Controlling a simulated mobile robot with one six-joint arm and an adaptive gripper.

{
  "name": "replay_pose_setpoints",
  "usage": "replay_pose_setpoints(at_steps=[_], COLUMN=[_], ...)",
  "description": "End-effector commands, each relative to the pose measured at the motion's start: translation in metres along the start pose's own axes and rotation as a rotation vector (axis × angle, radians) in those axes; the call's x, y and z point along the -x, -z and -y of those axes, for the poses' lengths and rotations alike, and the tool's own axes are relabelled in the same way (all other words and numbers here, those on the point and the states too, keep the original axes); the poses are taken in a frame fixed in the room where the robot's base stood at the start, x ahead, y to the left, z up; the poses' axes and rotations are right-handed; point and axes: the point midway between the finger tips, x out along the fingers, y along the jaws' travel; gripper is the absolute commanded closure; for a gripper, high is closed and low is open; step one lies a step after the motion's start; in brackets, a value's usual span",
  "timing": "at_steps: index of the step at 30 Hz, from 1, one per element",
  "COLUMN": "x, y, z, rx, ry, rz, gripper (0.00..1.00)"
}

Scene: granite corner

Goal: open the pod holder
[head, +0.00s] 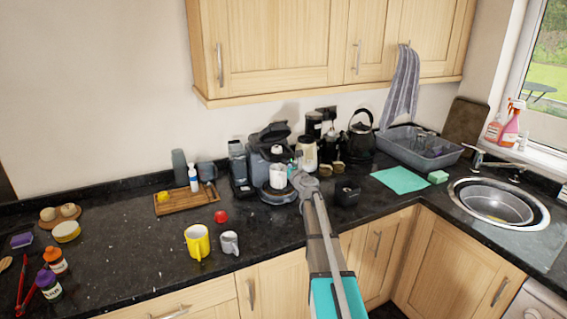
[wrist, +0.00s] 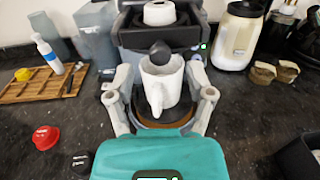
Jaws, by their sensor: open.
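The dark coffee machine (head: 256,164) stands on the counter against the back wall. Its dark top lid (head: 270,135) looks raised in the head view. In the wrist view, the machine's upper body (wrist: 128,36) carries a white round piece (wrist: 160,13), and a dark round knob or spout (wrist: 160,53) sits below it; I cannot tell which part is the pod holder. A white mug (wrist: 160,88) stands upright on the round drip tray. My gripper (wrist: 160,76) is open in front of the machine, its fingers on either side of the mug, apparently apart from it.
A red ball-like item (wrist: 46,137) lies at left, before a wooden board (wrist: 38,88). A white-and-black jar (wrist: 238,38) stands close on the right. A yellow mug (head: 197,242) and a grey mug (head: 229,243) stand near the counter's front edge. A dark box (head: 347,193) sits right of my arm.

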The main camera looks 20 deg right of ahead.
Motion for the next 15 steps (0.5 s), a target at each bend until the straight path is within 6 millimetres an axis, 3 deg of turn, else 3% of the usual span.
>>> replay_pose_setpoints(at_steps=[1,6,15], x=[-0.011,-0.029,-0.039], y=[0.000,0.000,0.000], z=[0.001,0.000,0.001], rx=[0.000,0.000,0.000], ry=[-0.001,0.000,0.001], rz=[0.000,0.000,0.000], gripper=[0.31,0.31,0.31])
